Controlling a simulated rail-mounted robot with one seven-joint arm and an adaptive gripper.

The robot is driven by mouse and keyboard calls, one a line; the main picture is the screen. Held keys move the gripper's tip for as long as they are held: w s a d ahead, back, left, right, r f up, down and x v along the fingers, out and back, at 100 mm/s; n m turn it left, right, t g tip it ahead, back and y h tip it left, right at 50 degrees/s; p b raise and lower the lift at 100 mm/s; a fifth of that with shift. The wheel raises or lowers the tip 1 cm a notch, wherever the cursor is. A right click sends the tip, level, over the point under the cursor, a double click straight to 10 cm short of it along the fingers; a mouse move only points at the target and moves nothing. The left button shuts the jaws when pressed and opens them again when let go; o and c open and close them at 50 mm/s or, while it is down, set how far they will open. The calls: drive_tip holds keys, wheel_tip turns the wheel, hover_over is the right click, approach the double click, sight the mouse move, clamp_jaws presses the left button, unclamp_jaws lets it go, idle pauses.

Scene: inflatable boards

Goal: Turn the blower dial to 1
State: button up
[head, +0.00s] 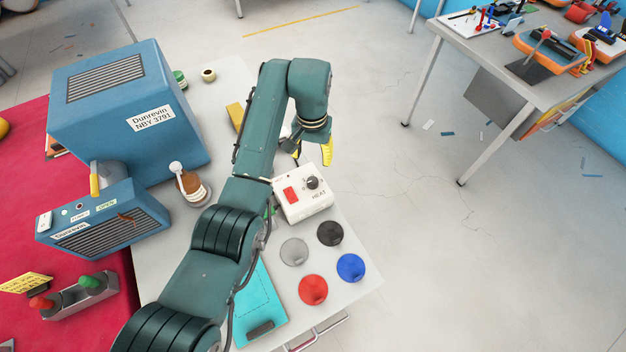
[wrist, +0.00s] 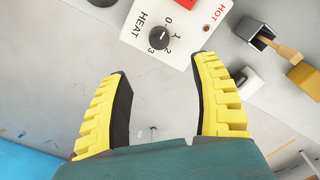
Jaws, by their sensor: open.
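A white control box (head: 301,207) marked HEAT stands on the pale table, with a red switch and a black dial (head: 312,183) on top. In the wrist view the dial (wrist: 159,37) has numbers 0 to 3 around its edge and a small white mark on it; which number the mark points to is hard to tell. The HEAT box is the only one with a numbered dial that I see. My gripper (head: 313,152) is just behind the box in the head view. Its yellow fingers (wrist: 162,68) are apart and empty, with the dial beyond the gap between their tips.
Red, blue, black and grey discs (head: 313,290) lie at the table's front right. A teal board (head: 258,300) lies beside my arm. A large blue machine (head: 130,110) and a smaller blue vented unit (head: 105,220) stand left. Open floor lies right of the table.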

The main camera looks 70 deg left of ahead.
sight(312, 180)
wheel_tip(312, 180, down, 12)
drive_tip(key=shift+w+f+b, duration=0.1)
drive_tip(key=shift+f+b, duration=0.15)
drive_tip(key=shift+b, duration=0.65)
drive_tip(key=shift+c, duration=0.3)
clamp_jaws()
